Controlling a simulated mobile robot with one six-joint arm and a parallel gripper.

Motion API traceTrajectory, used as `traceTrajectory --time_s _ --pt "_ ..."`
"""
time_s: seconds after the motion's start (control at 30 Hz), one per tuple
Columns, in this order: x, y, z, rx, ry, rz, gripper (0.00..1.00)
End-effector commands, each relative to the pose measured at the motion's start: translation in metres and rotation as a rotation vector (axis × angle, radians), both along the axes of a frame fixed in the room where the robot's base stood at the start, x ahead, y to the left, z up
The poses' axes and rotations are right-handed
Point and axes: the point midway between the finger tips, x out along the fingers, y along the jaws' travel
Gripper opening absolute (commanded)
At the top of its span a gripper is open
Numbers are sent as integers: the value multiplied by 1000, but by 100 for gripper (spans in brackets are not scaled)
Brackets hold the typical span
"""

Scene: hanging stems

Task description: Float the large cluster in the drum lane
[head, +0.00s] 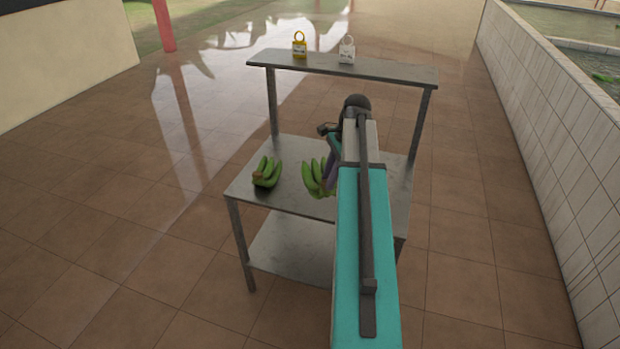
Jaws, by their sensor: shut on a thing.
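Two clusters of green bananas are at the steel table. The larger-looking cluster (316,178) is right of the middle, partly hidden by my arm. My gripper (330,178) is at its right side, mostly hidden behind the arm, and is shut on it. I cannot tell whether this cluster touches the tabletop. The other, smaller-looking cluster (267,173) lies on the tabletop to the left, apart from my gripper. Water lanes (560,22) show beyond the tiled wall at the upper right; I cannot tell which is the drum lane.
The steel table (300,148) has a lower shelf and a raised back shelf (385,70). The tiled wall (560,130) runs along the right. The floor left of the table is clear.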

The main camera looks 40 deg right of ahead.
Motion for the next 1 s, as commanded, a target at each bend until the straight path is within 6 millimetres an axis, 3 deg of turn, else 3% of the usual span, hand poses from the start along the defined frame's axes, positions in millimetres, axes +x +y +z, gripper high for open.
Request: traceTrajectory --time_s 0.2,0.4,1.0 --pt "-26 -33 15 0 -10 -104 0" --pt "-40 -48 19 0 -12 -156 0" --pt "-42 -51 19 1 -13 -168 0"
